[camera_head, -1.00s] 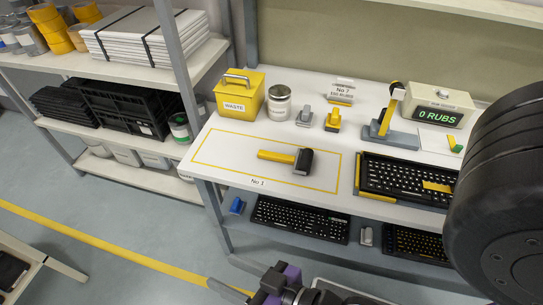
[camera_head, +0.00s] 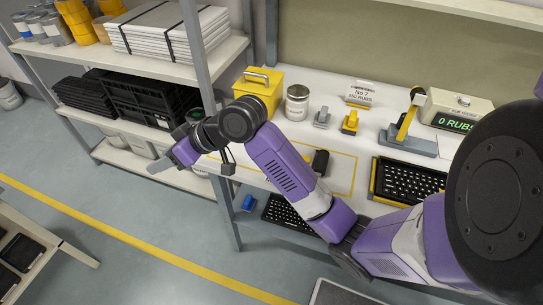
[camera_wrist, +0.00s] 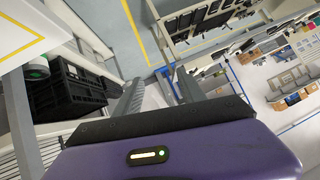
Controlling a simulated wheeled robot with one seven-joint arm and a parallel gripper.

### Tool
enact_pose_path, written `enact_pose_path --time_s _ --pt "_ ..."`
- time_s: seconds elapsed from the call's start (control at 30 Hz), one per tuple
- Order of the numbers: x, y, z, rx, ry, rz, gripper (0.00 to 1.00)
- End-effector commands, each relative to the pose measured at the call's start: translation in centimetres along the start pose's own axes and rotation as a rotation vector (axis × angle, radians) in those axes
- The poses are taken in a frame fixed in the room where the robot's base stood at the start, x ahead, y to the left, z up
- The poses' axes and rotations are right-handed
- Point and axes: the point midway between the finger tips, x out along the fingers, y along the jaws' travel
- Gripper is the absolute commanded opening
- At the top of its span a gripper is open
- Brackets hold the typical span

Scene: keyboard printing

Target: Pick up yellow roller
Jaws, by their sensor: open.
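My gripper (camera_head: 184,152) is out to the left, past the table's left edge, in front of the shelf unit and apart from the roller. In the wrist view my gripper's two grey fingers (camera_wrist: 160,92) stand apart with nothing between them. The roller is not in the wrist view.
The yellow waste box (camera_head: 257,92), metal can (camera_head: 297,103), grey stamp (camera_head: 322,117), yellow stamp (camera_head: 350,122) and grey stand (camera_head: 408,142) line the table's back. A keyboard (camera_head: 408,180) is at right. Black crates (camera_head: 130,103) fill the left shelf.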

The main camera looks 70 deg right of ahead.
Motion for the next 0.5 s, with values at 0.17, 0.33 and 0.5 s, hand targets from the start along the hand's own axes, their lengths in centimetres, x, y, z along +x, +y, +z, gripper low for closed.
enact_pose_path --time_s 0.17,0.33,0.5 --pt "-5.2 8.7 4.5 -0.09 -0.288 0.094 0.47" --pt "-12.7 15.7 10.5 -0.103 -0.591 0.175 0.47" --pt "-19.9 19.8 15.3 -0.07 -0.82 0.226 0.47"
